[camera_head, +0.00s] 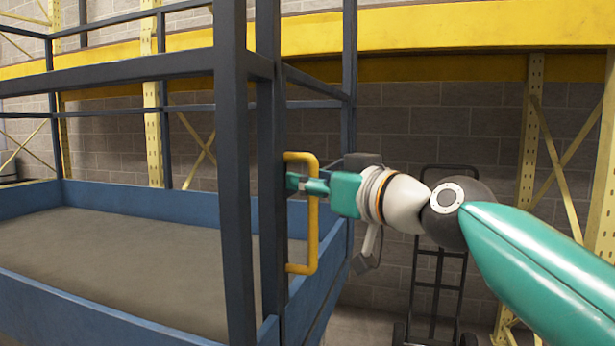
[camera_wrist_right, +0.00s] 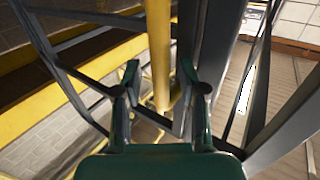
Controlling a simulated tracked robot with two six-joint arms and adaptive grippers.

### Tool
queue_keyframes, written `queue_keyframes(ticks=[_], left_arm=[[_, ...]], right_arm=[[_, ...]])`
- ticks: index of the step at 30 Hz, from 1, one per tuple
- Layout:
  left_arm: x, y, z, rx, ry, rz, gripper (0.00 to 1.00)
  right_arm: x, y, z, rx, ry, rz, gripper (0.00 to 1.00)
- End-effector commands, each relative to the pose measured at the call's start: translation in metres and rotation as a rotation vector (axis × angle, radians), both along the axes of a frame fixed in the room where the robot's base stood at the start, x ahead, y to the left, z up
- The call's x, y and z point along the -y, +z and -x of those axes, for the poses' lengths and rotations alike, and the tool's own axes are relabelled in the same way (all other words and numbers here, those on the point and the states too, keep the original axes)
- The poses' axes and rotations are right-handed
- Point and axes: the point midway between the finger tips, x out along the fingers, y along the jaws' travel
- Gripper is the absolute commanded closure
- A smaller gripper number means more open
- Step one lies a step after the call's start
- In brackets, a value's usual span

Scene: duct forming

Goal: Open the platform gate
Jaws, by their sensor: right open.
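The platform gate (camera_head: 265,150) is a dark blue-grey frame at the near end of the railed platform, and it looks closed. A yellow U-shaped handle (camera_head: 313,220) is fixed upright on its post. My right gripper (camera_head: 293,182) is at the upper part of the handle, its fingers pointing left towards the post. In the right wrist view the gripper (camera_wrist_right: 159,85) is open, with the yellow handle bar (camera_wrist_right: 158,50) running between its two fingers. I cannot tell whether either finger touches the bar. My left gripper is not in view.
The platform has a grey floor (camera_head: 120,265) with blue side walls and dark rails around it. A hand truck (camera_head: 437,270) stands behind my right arm. Yellow racking (camera_head: 440,28) and a grey block wall are at the back.

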Motion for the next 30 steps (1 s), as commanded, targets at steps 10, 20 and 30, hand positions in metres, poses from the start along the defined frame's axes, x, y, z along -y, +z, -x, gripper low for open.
queue_keyframes(ticks=[10, 20, 30], left_arm=[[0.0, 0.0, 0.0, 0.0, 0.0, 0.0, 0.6], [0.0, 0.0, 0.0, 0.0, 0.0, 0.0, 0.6], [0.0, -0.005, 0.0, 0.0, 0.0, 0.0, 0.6]], right_arm=[[0.0, 0.0, 0.0, -0.001, 0.001, 0.001, 0.85], [0.0, 0.0, 0.0, 0.0, 0.0, 0.0, 1.0], [0.007, -0.001, 0.003, 0.0, 0.011, -0.001, 1.0]])
